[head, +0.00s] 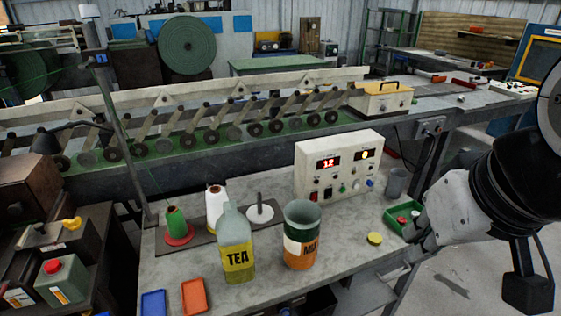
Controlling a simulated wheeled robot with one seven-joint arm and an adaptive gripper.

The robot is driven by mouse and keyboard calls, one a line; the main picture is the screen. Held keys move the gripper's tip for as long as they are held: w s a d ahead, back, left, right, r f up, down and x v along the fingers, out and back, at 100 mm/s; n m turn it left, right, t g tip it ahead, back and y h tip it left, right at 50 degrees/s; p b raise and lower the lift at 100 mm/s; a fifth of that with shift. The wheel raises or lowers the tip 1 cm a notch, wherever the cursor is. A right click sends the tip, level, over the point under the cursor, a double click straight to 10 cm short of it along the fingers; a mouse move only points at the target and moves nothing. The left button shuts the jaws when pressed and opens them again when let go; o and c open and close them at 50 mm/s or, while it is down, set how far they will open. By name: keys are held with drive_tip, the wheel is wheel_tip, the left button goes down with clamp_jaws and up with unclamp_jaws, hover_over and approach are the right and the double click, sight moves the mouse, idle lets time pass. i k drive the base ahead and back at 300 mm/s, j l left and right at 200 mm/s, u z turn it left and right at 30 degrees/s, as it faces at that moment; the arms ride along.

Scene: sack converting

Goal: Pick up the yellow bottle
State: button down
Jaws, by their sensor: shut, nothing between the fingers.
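A tall bottle (237,247) with a grey-green neck and a yellow band marked "TEA" stands upright near the front of the grey worktable (330,213). It is the only bottle with yellow on it that I can make out. My gripper (414,250) is at the table's right edge, well to the right of the bottle and apart from it. Its fingers look closed and I see nothing held in them.
A green, white and orange cup (301,236) stands close right of the bottle. Thread spools (177,225) are behind left. A control box (338,165), yellow disc (375,238) and green tray (402,220) lie rightward. Blue (153,302) and orange (194,297) trays are front left.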

sight(233, 230)
drive_tip(key=k+l+u, duration=0.1)
drive_tip(key=l+u, duration=0.2)
drive_tip(key=k+l+u, duration=0.15)
drive_tip(key=l+u, duration=0.15)
drive_tip(key=l, duration=0.15)
drive_tip(key=k+l+u, duration=0.4)
drive_tip(key=l+u, duration=0.2)
